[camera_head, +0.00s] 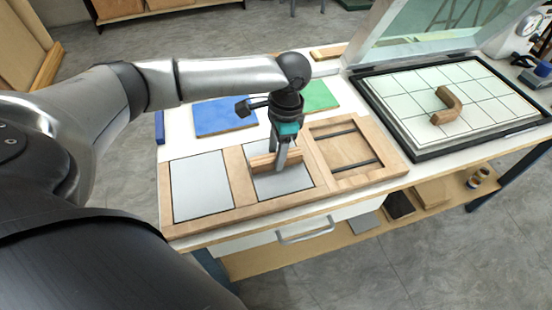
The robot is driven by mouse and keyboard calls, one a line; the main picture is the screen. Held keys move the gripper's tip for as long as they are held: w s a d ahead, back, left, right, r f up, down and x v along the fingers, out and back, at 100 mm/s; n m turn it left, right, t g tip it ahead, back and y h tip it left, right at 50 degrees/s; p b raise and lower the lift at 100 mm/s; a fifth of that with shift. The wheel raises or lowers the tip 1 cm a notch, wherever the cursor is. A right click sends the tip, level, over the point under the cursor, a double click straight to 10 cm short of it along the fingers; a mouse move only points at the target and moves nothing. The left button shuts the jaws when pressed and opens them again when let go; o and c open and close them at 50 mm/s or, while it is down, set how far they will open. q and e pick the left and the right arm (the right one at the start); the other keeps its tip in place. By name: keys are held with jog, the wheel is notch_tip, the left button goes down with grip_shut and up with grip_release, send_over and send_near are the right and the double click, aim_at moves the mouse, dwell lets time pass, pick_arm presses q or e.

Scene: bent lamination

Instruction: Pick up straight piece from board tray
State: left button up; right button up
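The board tray (235,208) is a wooden frame with three compartments on the white workbench. A short straight wooden piece (263,162) is at the middle compartment, above its grey panel (290,181). My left gripper (281,163) points down at this piece, with a finger in front of its near side. The far finger is hidden, so I cannot tell whether the gripper is closed on the piece. I also cannot tell whether the piece rests on the panel or is slightly raised. My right gripper is not in view.
The left compartment holds a grey panel (203,187); the right one shows bare wood with dark strips (345,135). Blue (222,118) and green (318,96) sheets lie behind. A bent wooden piece (449,115) sits on the gridded press bed (410,122), under a raised lid (420,38).

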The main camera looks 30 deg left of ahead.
pick_arm(q)
grip_shut()
dwell(0.4)
